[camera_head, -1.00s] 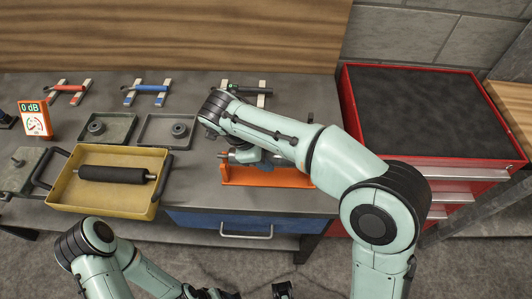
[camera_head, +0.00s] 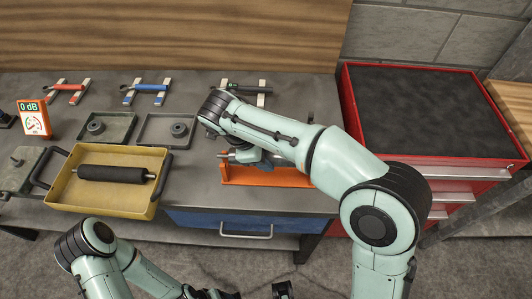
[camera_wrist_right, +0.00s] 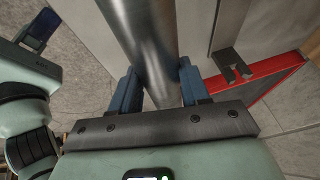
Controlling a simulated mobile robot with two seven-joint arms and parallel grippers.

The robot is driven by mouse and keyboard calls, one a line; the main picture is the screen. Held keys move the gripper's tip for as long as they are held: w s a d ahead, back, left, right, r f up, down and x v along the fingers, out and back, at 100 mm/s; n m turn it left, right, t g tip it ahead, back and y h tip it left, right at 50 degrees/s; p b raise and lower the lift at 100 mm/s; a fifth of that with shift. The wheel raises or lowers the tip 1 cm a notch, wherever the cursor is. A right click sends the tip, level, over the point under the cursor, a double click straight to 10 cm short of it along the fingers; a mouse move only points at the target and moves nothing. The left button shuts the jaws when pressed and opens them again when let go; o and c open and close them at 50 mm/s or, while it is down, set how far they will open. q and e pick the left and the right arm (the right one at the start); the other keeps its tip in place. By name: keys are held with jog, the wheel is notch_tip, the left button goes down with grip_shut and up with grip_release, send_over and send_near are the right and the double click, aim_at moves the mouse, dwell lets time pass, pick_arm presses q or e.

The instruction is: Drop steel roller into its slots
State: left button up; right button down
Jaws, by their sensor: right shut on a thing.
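The steel roller is a smooth shiny cylinder (camera_wrist_right: 148,40) running up between the blue fingers of my right gripper (camera_wrist_right: 158,82), which is shut on it. In the head view only a grey end of the roller (camera_head: 227,155) shows, at the left end of the orange stand (camera_head: 262,178). My right arm hides most of the roller and of my right gripper (camera_head: 257,158) there. The roller lies along the stand, at or just above its top. I cannot tell whether it sits in the slots. My left arm is low at the front, and its jaw state is unclear.
A yellow tray (camera_head: 104,205) with a black roller (camera_head: 113,174) stands left of the orange stand. Two grey trays (camera_head: 168,143) and several tools on racks lie behind. A red drawer cabinet (camera_head: 440,168) stands right. A blue drawer (camera_head: 245,222) is below the bench top.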

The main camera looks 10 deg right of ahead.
jog(key=shift+f+b, duration=0.75)
jog(key=shift+f, duration=0.15)
jog(key=shift+f+b, duration=0.85)
jog(key=shift+f, duration=0.15)
dwell(0.6)
jog(key=shift+c, duration=2.4)
grip_release()
jog(key=w+p+v, duration=0.1)
jog(key=p+v, duration=0.2)
jog(key=v, duration=1)
jog(key=shift+s+r, duration=0.2)
jog(key=shift+s, duration=0.3)
